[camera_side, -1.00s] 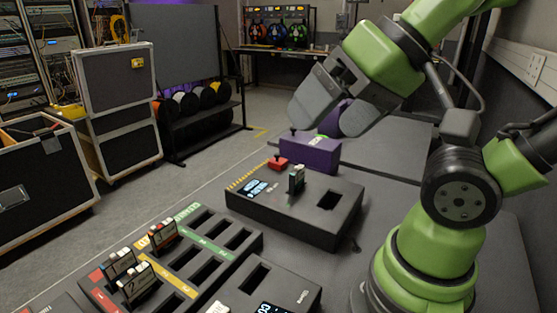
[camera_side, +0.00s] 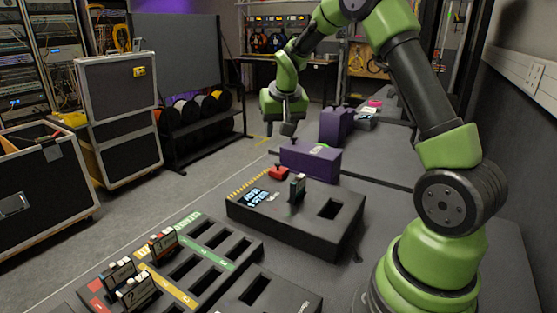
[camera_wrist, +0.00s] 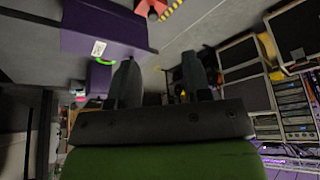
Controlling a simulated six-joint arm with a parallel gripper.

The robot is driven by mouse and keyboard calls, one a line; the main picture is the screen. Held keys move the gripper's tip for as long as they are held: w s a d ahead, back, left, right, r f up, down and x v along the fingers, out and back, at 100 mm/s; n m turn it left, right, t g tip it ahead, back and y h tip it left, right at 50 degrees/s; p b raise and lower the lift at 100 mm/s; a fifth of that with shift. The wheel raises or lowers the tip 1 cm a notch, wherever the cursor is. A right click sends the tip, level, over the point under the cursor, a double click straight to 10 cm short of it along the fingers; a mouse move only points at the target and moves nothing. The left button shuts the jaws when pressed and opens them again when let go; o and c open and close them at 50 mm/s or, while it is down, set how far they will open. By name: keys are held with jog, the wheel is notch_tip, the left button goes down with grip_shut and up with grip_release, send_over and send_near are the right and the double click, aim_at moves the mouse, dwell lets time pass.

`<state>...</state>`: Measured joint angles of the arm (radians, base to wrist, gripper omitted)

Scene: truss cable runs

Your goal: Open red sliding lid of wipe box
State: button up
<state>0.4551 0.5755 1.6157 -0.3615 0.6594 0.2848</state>
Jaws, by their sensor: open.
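A small red piece (camera_side: 278,172) with a dark knob sits at the near left end of a long purple box (camera_side: 311,159) in the side view. I cannot tell whether it is the sliding lid or a separate part. In the wrist view, a red piece (camera_wrist: 150,8) shows at the top edge, near the purple box (camera_wrist: 98,32) with its white label. My gripper (camera_side: 280,129) is in the air above and behind the purple box, pointing down, apart from it. In the wrist view my gripper (camera_wrist: 160,75) has its fingers spread, with nothing between them.
A black console (camera_side: 300,212) with a slot and an upright card stands in front of the purple box. A slotted rack (camera_side: 213,240) with cards is at the front left. Another purple box (camera_side: 336,124) stands farther back. Flight cases (camera_side: 115,90) stand on the floor at left.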

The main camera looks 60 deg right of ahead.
aim_at(278, 163)
jog(key=x, duration=0.8)
jog(key=d+x, duration=0.1)
jog(key=x, duration=0.3)
jog(key=shift+s+d, duration=0.15)
jog(key=shift+s, duration=0.05)
